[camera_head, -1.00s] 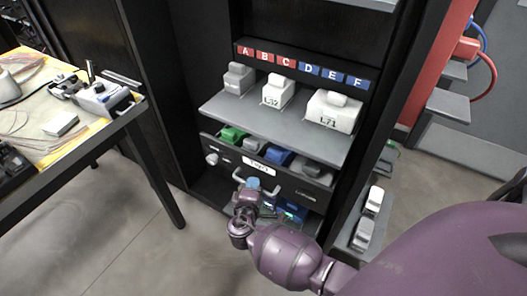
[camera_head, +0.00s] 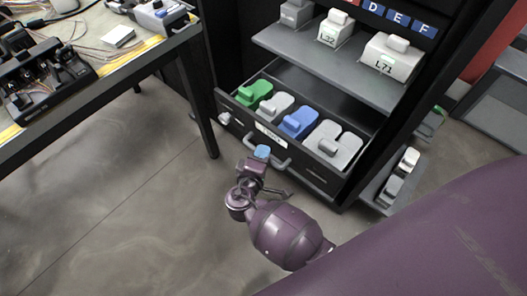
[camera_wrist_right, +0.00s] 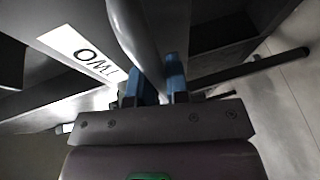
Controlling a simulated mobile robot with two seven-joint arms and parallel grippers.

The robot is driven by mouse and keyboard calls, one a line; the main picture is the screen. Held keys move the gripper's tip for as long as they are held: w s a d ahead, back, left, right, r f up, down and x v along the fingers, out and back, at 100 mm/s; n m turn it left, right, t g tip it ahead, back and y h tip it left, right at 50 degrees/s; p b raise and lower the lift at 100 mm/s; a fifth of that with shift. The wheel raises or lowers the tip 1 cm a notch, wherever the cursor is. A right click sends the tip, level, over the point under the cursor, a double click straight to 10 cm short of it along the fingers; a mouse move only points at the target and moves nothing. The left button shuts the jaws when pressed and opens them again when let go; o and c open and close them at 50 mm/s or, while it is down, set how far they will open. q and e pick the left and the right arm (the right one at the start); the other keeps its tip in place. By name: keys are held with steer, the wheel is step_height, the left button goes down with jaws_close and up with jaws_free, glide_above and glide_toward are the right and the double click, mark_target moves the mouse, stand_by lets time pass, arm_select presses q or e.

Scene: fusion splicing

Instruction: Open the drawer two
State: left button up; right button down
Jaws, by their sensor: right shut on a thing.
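Drawer two (camera_head: 318,178) is a dark drawer in the black cabinet, and it stands pulled well out in the head view. Its white label (camera_head: 270,134) is on the front and reads "TWO" upside down in the wrist view (camera_wrist_right: 88,57). My right gripper (camera_head: 262,153) is at the drawer front, shut on the grey bar handle (camera_head: 284,163). In the wrist view its blue fingertips (camera_wrist_right: 154,84) sit on either side of the handle bar (camera_wrist_right: 137,38). My left gripper is not in view.
Green (camera_head: 255,93), light grey (camera_head: 276,106), blue (camera_head: 299,122) and larger grey (camera_head: 333,146) blocks lie in the drawer. A shelf (camera_head: 300,48) with labelled white boxes is above. A table (camera_head: 165,50) with tools stands left. The floor before the drawer is clear.

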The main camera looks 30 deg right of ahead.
stand_by(0.3)
steer(key=c, duration=1.1)
jaws_free()
